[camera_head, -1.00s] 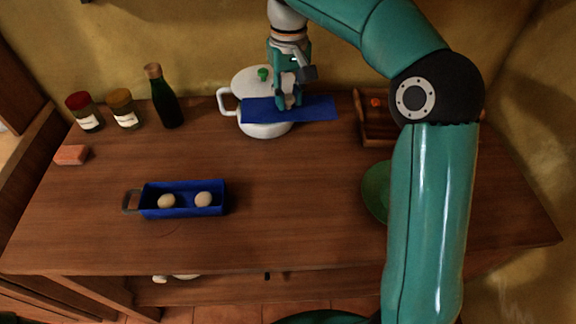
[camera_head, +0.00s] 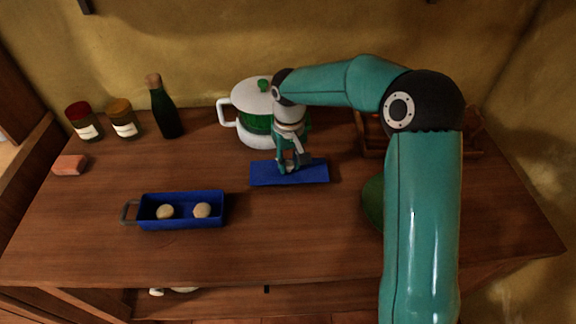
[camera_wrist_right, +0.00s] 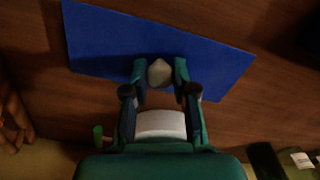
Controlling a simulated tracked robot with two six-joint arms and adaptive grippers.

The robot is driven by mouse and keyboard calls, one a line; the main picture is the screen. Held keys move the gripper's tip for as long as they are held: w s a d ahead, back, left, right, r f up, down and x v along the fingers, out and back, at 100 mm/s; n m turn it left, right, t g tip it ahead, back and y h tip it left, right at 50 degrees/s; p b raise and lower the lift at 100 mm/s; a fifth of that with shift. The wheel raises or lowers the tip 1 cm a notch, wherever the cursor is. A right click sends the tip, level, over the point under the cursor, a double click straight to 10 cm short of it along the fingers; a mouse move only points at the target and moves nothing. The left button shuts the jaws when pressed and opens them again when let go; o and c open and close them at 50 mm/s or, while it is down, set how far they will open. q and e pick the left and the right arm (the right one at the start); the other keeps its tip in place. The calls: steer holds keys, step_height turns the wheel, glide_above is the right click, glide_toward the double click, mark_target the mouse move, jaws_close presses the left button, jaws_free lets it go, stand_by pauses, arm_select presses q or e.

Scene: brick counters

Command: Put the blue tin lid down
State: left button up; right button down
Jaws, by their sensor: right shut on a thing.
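The blue tin lid (camera_head: 312,174) is a flat blue rectangle low over the middle of the wooden counter, in front of the white pot. I cannot tell whether it touches the wood. My right gripper (camera_head: 289,169) is above the lid, shut on its pale knob. In the right wrist view the lid (camera_wrist_right: 110,45) spreads beyond the fingers, and the knob (camera_wrist_right: 160,73) sits between the fingertips. The open blue tin (camera_head: 180,223) with two pale round things inside stands to the left of the lid. My left gripper is not in view.
A white pot (camera_head: 254,136) with a green band stands behind the lid. Two jars (camera_head: 124,120), a dark bottle (camera_head: 164,112) and a reddish block (camera_head: 69,165) are at the back left. A green dish (camera_head: 372,202) and a wooden rack (camera_head: 470,145) are at the right. The front middle is clear.

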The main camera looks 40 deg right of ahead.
mark_target(289, 163)
steer(key=shift+f, duration=0.9)
steer(key=shift+f, duration=0.15)
steer(key=c, duration=0.9)
jaws_free()
steer(key=shift+r, duration=0.2)
step_height(289, 163, up, 12)
